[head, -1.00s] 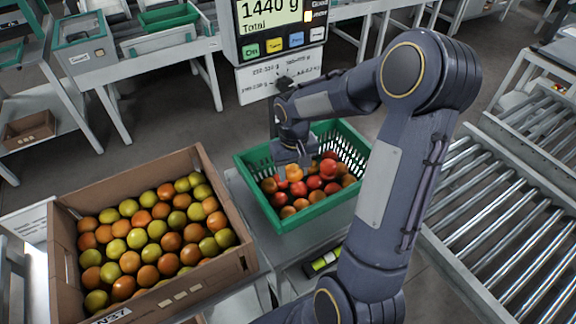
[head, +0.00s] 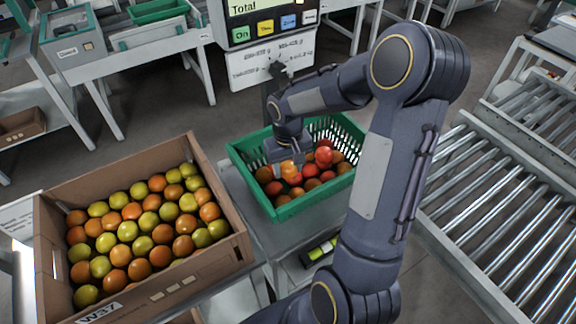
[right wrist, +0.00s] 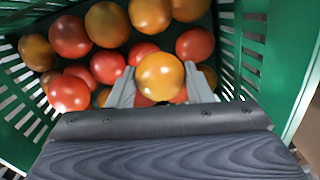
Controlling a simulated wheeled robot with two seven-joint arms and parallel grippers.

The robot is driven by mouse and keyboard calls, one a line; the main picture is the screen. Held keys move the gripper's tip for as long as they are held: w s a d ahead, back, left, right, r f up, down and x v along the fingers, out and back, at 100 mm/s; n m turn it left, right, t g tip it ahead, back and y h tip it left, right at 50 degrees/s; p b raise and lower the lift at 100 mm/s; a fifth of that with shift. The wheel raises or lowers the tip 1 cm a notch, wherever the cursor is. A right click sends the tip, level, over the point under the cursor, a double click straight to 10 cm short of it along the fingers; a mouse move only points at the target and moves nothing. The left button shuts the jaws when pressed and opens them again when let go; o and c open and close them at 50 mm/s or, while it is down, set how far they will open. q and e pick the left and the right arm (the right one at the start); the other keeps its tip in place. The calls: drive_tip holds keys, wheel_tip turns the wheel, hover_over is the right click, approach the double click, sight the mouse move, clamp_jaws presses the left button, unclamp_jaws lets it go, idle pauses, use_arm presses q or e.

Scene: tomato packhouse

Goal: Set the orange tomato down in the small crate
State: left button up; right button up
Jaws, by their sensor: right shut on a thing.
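The orange tomato (right wrist: 160,76) is held between the two fingers of my right gripper (right wrist: 162,88) in the right wrist view. In the head view my right gripper (head: 287,166) is low inside the small green crate (head: 300,207), with the orange tomato (head: 288,168) partly hidden by it. The crate, also seen in the right wrist view (right wrist: 285,60), holds several red and orange tomatoes under and around the held one. Whether the held tomato touches those below cannot be told. My left gripper is not in view.
A cardboard box (head: 215,262) full of green and orange tomatoes stands to the left of the crate. A scale display (head: 262,18) stands behind the crate. A roller conveyor (head: 500,215) is at the right. Crate walls rise close around the gripper.

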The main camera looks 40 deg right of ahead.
drive_tip(key=shift+f+b, duration=0.5)
drive_tip(key=shift+f, duration=0.1)
idle(0.3)
drive_tip(key=o, duration=0.8)
drive_tip(key=c, duration=0.3)
wheel_tip(320, 180, up, 7)
drive_tip(key=p, duration=0.5)
drive_tip(key=shift+p, duration=0.3)
